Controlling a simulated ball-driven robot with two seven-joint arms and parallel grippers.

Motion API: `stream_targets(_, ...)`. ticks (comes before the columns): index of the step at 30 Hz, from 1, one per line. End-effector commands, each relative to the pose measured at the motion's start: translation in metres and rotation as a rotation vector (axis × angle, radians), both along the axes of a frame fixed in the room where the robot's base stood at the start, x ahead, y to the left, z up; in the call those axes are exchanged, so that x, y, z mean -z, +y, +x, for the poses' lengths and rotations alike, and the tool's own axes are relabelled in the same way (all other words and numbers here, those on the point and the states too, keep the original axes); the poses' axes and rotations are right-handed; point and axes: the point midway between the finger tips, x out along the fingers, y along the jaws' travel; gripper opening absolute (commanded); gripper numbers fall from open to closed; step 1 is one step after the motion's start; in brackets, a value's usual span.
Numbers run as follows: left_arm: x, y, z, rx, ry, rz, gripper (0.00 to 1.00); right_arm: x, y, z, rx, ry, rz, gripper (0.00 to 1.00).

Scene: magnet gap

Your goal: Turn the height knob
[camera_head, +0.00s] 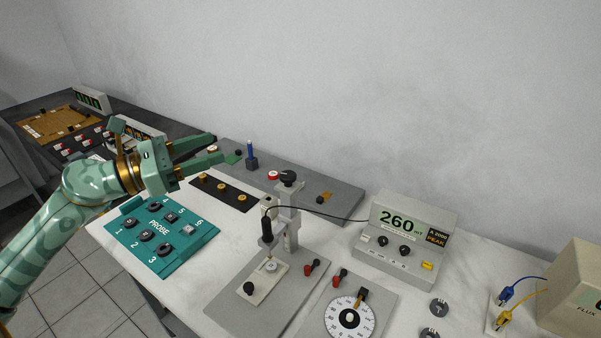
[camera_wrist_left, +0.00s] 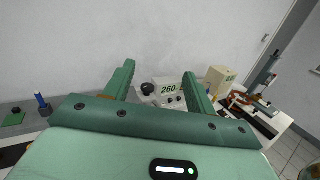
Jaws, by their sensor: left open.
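The height knob, a black round knob (camera_head: 288,176), sits on top of the grey stand (camera_head: 291,228), next to a small red cap. It appears as a dark round shape in the left wrist view (camera_wrist_left: 147,88), between my fingers in the picture. My left gripper (camera_head: 219,148) is open and empty, above the back of the bench, up and left of the knob and apart from it. Its two green fingers (camera_wrist_left: 158,70) also show in the left wrist view. My right gripper is not in view.
A grey meter (camera_head: 408,226) reading 260 stands right of the stand. A teal PROBE panel (camera_head: 175,250) lies at left, a blue peg (camera_head: 250,150) stands behind, and a white dial (camera_head: 348,318) lies in front. A black cable runs from the stand to the meter.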

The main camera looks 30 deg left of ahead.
Motion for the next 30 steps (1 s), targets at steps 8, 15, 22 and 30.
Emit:
stream_targets(8,0.035,0.0,0.004,0.0,0.019,0.0,0.56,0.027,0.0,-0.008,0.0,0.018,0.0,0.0)
stream_targets(15,0.08,0.0,0.011,0.0,0.044,-0.001,0.56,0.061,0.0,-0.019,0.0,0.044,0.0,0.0)
stream_targets(22,0.123,0.0,0.017,0.0,0.071,-0.001,0.56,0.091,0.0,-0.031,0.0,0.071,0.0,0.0)
stream_targets(30,0.124,-0.013,0.035,0.003,0.07,0.001,0.56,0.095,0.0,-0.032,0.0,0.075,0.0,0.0)
